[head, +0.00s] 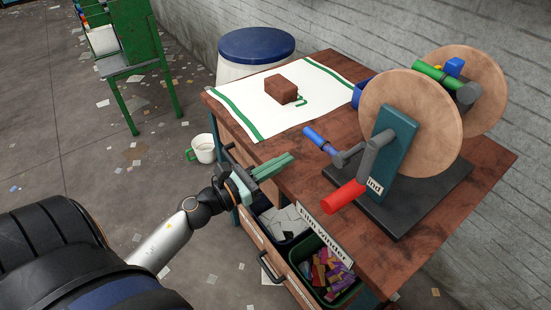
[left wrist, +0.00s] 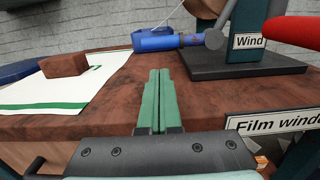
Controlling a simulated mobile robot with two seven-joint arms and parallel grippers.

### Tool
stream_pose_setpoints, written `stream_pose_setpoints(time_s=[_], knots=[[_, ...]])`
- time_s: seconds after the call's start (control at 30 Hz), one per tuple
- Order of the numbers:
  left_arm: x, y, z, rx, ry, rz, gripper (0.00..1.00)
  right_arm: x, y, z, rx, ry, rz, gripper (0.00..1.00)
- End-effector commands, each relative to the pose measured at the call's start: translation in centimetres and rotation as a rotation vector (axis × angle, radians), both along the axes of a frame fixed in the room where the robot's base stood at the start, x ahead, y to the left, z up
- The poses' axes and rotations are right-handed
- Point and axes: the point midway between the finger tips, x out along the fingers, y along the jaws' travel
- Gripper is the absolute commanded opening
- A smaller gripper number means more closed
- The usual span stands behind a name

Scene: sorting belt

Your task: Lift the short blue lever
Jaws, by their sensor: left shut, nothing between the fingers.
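The short blue lever (head: 318,140) sticks out to the left from the film winder's dark base, joined to a grey pivot. In the left wrist view the blue lever (left wrist: 158,43) lies roughly level, beyond my fingertips and slightly right of them. My left gripper (head: 288,158) has green fingers pressed together with nothing between them. It is at the table's front edge, left of and below the lever, apart from it. In the left wrist view the shut fingers (left wrist: 158,72) point toward the lever. My right gripper is in neither view.
The film winder has a red-handled crank (head: 344,196), a teal post (head: 392,150) and wooden discs (head: 410,110). A brown block (head: 281,88) sits on a white green-striped cloth (head: 240,104). A white mug (head: 204,149) is at left.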

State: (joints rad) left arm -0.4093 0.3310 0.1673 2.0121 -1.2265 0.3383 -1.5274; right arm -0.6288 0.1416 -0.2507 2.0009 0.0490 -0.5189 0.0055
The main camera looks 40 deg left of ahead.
Motion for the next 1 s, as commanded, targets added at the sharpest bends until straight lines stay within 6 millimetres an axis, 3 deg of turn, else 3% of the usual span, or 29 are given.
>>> stream_pose_setpoints(time_s=[0.2, 0.4, 1.0], knots=[[3.5, -1.2, 0.5, -0.001, -0.002, -0.001, 0.0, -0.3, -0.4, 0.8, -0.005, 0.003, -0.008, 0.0], [5.4, -1.9, 0.4, -0.001, -0.001, 0.0, 0.0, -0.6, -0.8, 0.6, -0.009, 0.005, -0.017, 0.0], [5.9, -1.9, 0.4, 0.009, -0.003, -0.001, 0.0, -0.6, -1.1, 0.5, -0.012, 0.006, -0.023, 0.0]])
